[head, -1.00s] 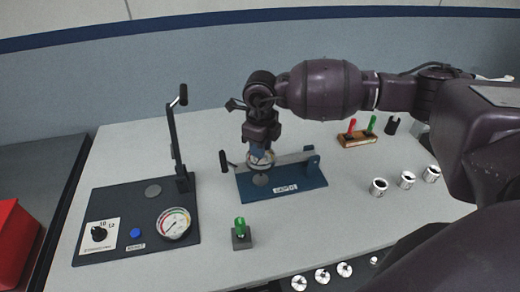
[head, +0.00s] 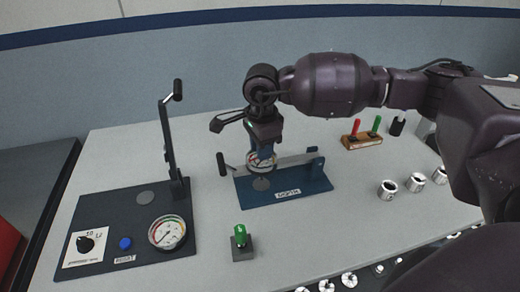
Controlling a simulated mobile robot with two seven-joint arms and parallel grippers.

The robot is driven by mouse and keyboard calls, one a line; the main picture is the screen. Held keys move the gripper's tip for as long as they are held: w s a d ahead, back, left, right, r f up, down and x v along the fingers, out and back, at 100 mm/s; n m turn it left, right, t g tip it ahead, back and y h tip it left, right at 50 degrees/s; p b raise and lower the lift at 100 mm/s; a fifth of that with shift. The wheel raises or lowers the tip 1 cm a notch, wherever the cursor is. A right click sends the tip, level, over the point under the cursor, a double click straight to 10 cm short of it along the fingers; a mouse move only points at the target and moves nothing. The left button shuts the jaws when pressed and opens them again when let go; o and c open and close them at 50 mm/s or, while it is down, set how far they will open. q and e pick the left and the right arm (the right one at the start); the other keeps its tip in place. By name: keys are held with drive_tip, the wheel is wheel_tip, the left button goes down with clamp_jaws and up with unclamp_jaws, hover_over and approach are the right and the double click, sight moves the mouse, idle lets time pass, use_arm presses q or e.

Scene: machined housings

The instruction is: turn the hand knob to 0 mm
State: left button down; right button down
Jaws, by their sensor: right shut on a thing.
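My right gripper (head: 263,148) points down over the blue fixture (head: 300,193) and is shut on what appears to be its hand knob, mostly hidden between and behind the fingers. A small round dial (head: 262,162) shows just below the fingertips, partly covered. I cannot read its needle or any mm value. A grey disc (head: 261,184) sits under it on the fixture. My left gripper is not in view.
A dark panel at left carries a lever (head: 169,140), a pressure gauge (head: 167,232), a blue button (head: 125,243) and a black selector knob (head: 86,244). A green-topped block (head: 242,243) stands in front. White cylinders (head: 388,189) and a wooden rack (head: 361,141) are at right.

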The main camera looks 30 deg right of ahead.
drive_tip(key=shift+f+n+b, duration=0.15)
drive_tip(key=shift+n+b, duration=0.25)
drive_tip(key=shift+n, duration=0.5)
drive_tip(key=n+b, duration=0.1)
drive_tip(key=n, duration=0.2)
drive_tip(key=shift+n+b, duration=0.45)
drive_tip(key=shift+n, duration=0.45)
drive_tip(key=shift+r, duration=0.2)
drive_tip(key=c, duration=0.9)
unclamp_jaws()
drive_tip(key=shift+c, duration=0.2)
drive_tip(key=shift+r, duration=0.1)
